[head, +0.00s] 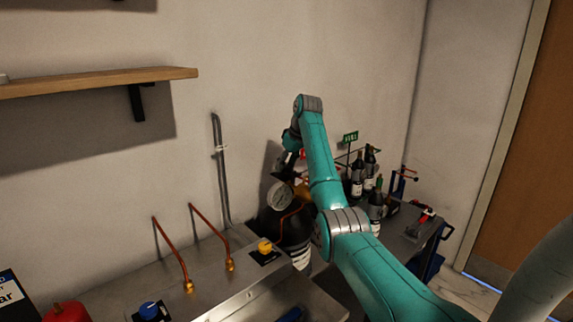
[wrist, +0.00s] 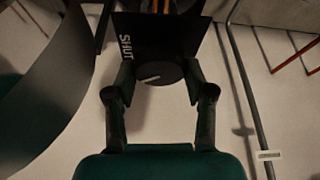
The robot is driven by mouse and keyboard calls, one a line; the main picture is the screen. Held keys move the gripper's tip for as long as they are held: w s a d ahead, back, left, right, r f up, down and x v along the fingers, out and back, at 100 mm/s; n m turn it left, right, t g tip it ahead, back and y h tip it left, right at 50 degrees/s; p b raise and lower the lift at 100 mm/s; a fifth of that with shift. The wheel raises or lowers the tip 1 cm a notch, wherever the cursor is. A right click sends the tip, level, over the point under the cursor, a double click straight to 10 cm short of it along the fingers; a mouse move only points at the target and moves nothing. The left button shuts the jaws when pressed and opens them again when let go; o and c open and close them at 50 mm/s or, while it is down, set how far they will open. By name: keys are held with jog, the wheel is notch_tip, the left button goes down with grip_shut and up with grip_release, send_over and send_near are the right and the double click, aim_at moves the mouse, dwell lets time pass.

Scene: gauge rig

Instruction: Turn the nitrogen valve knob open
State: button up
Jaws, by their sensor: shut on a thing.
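A round dark knob (wrist: 163,72) with a short white pointer line sits in front of a black plate (wrist: 185,35) in the wrist view. The plate bears the word SHUT, reading sideways, on its left side. My gripper (wrist: 157,77) is shut on the knob, one finger on each side. The white line points left and slightly down in the picture. In the head view my gripper (head: 288,165) is partly behind my arm, above a round white gauge (head: 281,196) and a black cylinder (head: 290,228). The knob itself cannot be made out there, and no nitrogen label is legible.
A metal bench with copper pipes (head: 171,250), a yellow knob (head: 265,246) and a blue knob (head: 150,310) stands at the left. Several dark bottles (head: 357,178) stand behind my arm at the right. A grey wall pipe (head: 220,170) runs close by. A wooden shelf (head: 100,80) is upper left.

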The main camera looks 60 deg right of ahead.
jog(key=shift+n, duration=0.5)
jog(key=o, duration=1.2)
jog(key=shift+c, duration=0.2)
jog(key=shift+r, duration=0.1)
jog(key=v, duration=0.7)
jog(key=shift+s+d+r, duration=0.1)
jog(key=shift+d, duration=0.05)
